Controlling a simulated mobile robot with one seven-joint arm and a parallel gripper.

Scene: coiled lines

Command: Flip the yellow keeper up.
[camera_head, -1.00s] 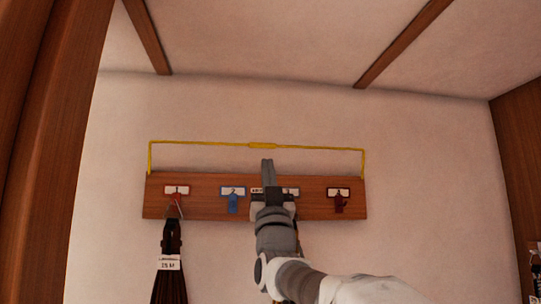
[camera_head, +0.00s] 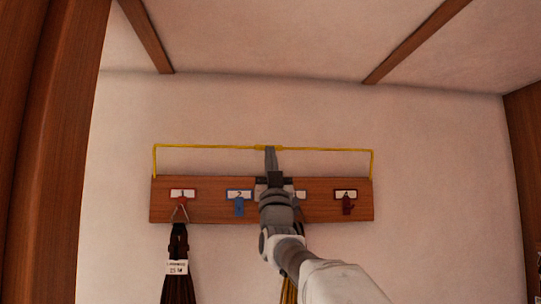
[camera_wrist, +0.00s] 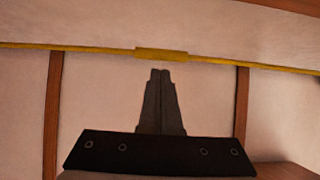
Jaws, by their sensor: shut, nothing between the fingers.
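The yellow keeper (camera_head: 205,147) is a thin bar in a wide frame shape. Its two ends come down to the wooden board (camera_head: 215,214), and its long bar stands raised above the board. In the wrist view the bar crosses the picture with a thicker yellow grip (camera_wrist: 161,54) at its middle. My gripper (camera_head: 270,150) is shut and empty, pointing up in front of the middle of the bar. In the wrist view its fingertips (camera_wrist: 160,72) are just below the grip; I cannot tell whether they touch it. My gripper hides part of the grip in the head view.
The board carries numbered plates, with a red hook (camera_head: 182,201), a blue hook (camera_head: 239,206) and a dark red hook (camera_head: 348,205). A dark coiled line (camera_head: 178,265) hangs at left; a yellowish line (camera_head: 289,291) hangs behind my arm. The wall above is clear.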

